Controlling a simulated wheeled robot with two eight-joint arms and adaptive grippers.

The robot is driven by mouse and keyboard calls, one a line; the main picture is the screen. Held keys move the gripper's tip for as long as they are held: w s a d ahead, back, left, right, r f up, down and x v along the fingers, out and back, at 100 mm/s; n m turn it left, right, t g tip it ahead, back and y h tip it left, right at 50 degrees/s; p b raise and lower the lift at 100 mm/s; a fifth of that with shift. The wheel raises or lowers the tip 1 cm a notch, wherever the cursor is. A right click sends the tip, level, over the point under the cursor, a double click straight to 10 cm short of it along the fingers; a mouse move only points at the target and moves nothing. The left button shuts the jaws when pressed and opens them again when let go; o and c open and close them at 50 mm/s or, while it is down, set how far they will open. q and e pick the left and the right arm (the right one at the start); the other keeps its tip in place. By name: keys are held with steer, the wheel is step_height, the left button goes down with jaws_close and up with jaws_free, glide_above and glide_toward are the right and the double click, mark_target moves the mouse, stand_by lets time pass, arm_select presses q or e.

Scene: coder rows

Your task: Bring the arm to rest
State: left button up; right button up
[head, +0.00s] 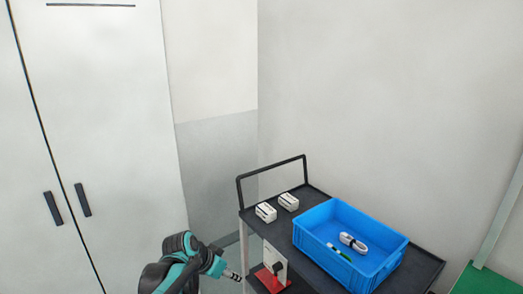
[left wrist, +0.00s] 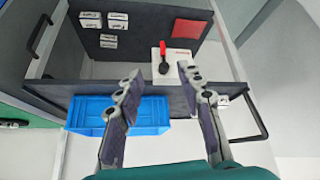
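My left arm comes in at the bottom of the head view, with its left gripper (head: 233,275) left of the cart's near left corner. In the left wrist view the left gripper (left wrist: 158,76) has its two fingers spread wide apart, with nothing between them. It is open and touches nothing that I can see. Beyond the fingers lies the dark cart (head: 310,271), which also shows in the left wrist view (left wrist: 60,94). My right gripper is in neither view.
A blue crate (head: 312,242) on the cart holds a white cable (head: 353,243) and a green-and-white stick (head: 338,252). Two white boxes (head: 266,212) (head: 288,201) stand behind it. Grey cabinets (head: 95,120) stand left.

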arm_select(q)
steer(key=s+a+n+t+y, duration=0.1)
steer(key=s+a+n+y, duration=0.1)
steer(key=s, duration=0.9)
steer(key=s+a+n+t+y, duration=0.1)
steer(key=s+a+n, duration=0.3)
steer(key=s, duration=0.8)
steer(key=shift+a+r+n+y, duration=0.15)
steer(key=shift+a+n+y, duration=0.25)
steer(key=shift+a+y, duration=0.55)
